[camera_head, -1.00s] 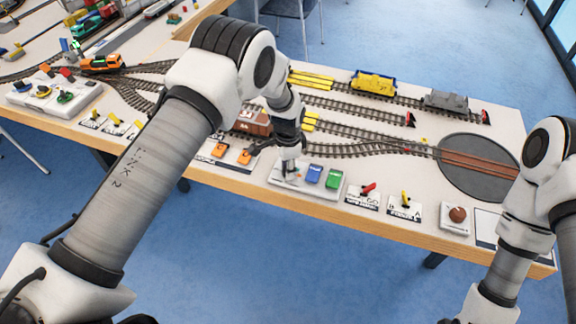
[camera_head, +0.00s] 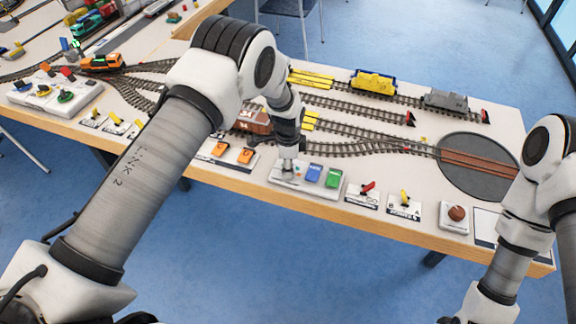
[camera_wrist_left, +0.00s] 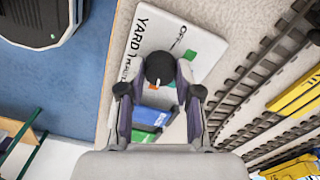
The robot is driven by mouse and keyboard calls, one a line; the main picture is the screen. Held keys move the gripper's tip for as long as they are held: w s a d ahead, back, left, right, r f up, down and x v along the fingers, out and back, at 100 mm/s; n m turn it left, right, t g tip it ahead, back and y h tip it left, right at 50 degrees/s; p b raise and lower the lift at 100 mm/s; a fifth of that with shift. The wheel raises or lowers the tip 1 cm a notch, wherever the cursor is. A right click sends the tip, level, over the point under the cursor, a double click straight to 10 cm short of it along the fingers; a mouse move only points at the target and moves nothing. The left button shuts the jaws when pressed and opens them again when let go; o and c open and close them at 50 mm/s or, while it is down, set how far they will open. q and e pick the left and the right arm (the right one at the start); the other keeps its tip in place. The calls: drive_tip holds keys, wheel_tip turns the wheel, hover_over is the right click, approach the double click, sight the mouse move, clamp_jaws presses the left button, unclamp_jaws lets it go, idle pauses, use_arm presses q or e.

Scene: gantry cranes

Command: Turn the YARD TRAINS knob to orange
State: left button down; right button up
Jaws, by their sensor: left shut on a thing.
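The YARD TRAINS panel is a white plate (camera_wrist_left: 205,32) at the table's front edge, also in the head view (camera_head: 318,192). Its dark round knob (camera_wrist_left: 160,68) sits between the fingers of my left gripper (camera_wrist_left: 160,92), which is shut on it. A green mark shows beside the knob, and a little orange shows near it; the fingers hide part of the dial. I cannot read the knob's exact pointing. In the head view my left gripper (camera_head: 287,168) reaches down onto the panel's left part. The right arm shows at the right edge; its gripper is out of view.
The panel also bears a blue button (camera_head: 313,173) and a green button (camera_head: 333,177). Orange switches (camera_head: 245,156) lie to the left, red (camera_head: 368,187) and yellow (camera_head: 404,199) levers to the right. Tracks with wagons and a turntable (camera_head: 470,185) lie behind.

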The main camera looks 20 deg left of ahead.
use_arm(q)
drive_tip(key=c, duration=0.8)
unclamp_jaws()
drive_tip(key=shift+s+f, duration=0.2)
drive_tip(key=shift+w, duration=0.1)
drive_tip(key=shift+r, duration=0.2)
wheel_tip(320, 180, up, 12)
drive_tip(key=shift+f, duration=0.15)
